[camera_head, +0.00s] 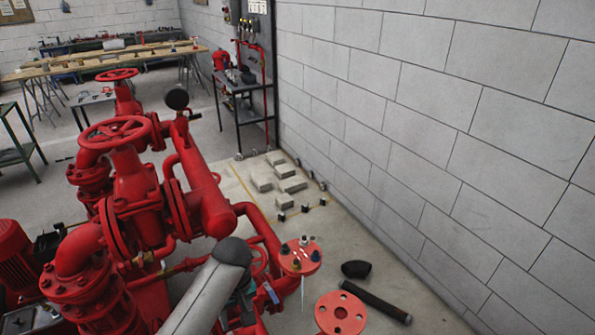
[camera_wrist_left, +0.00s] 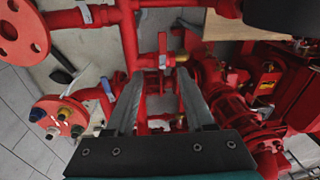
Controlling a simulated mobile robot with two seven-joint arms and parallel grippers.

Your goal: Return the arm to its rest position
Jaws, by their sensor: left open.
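My left arm (camera_head: 212,285) comes in from the bottom of the head view as a grey link, over the red pump pipework (camera_head: 150,205). In the left wrist view my left gripper (camera_wrist_left: 158,85) has its two grey fingers spread apart with nothing held between them. The fingers point toward red pipes and a brass-coloured fitting (camera_wrist_left: 181,57); I cannot tell whether they touch anything. In the head view the arm link hides most of this gripper. My right gripper is in neither view.
A red flange with fittings on it (camera_head: 300,257) stands right of my arm, and a bare red flange (camera_head: 341,314) is nearer. A black elbow (camera_head: 356,269) and a dark pipe (camera_head: 375,301) lie on the floor. A block wall (camera_head: 430,130) bounds the right side.

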